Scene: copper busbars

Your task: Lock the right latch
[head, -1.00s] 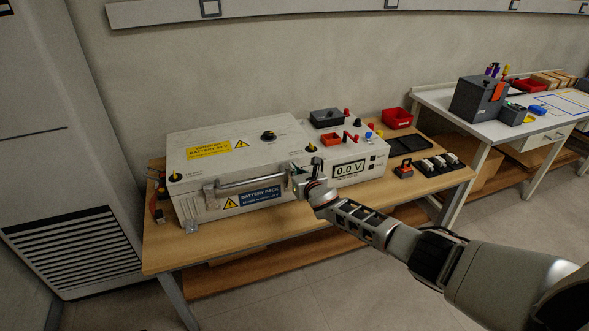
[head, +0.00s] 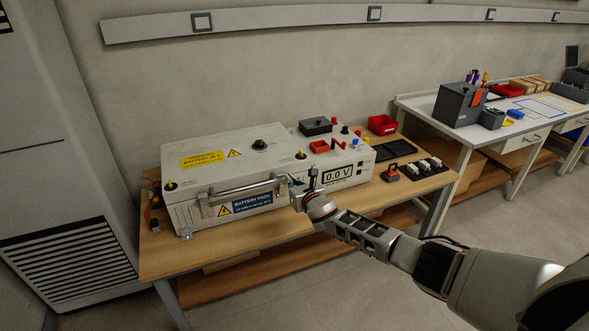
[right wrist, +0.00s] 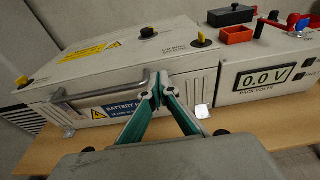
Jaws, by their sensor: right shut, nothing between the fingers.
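The battery pack (head: 213,152) is a pale grey case with a metal front handle (head: 246,189). The right latch (right wrist: 202,112) is a small shiny metal plate low at the case's front right corner in the right wrist view. It hangs out from the front, just right of my fingers. In the head view my gripper and arm hide it. The left latch (right wrist: 69,131) shows as a similar plate at the front left corner. My right gripper (right wrist: 158,88) is shut and empty, with its green-sided fingertips together in front of the case's right end. My left gripper is not in view.
A unit with a 0.0 V display (head: 338,173) stands close right of the case. The wooden table (head: 215,246) has a free strip along its front edge. A red bin (head: 382,124) and a black tray (head: 396,147) lie further right.

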